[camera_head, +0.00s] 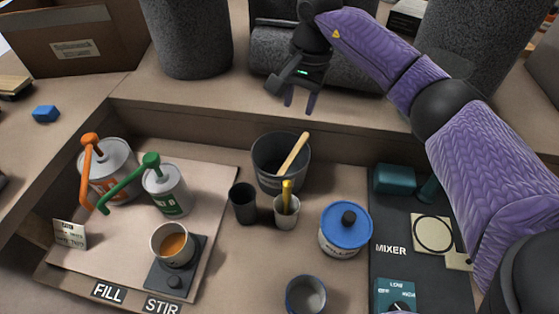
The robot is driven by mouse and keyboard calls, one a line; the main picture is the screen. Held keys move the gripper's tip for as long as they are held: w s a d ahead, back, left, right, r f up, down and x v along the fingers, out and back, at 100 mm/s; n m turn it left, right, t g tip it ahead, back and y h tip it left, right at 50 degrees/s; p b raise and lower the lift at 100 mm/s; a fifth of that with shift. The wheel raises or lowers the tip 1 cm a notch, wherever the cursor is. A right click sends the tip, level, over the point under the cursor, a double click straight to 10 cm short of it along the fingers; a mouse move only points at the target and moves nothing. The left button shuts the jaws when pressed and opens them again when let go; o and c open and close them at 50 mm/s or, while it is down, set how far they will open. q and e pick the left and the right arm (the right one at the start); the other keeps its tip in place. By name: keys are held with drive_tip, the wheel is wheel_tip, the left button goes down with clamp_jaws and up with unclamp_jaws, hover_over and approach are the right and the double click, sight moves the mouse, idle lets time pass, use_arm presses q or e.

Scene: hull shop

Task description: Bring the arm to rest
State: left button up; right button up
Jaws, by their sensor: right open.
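My right arm, in a purple quilted sleeve with black joints, reaches in from the right side of the head view. Its right gripper (299,101) hangs fingers down above the rear ledge of the bench, behind the dark bucket. The two fingers are apart with nothing between them. The gripper is not touching any object that I can see. My left gripper is not in view.
Below stand a dark bucket (268,176) with a wooden stick, a dark cup (243,204), a grey cup (287,215) and a blue-lidded tub (346,228). Pump cans (166,190) and an orange-filled cup (172,246) stand left. The mixer panel (386,268) is right. Grey rolls (188,38) stand behind.

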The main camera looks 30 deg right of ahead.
drive_tip(key=shift+r, duration=0.25)
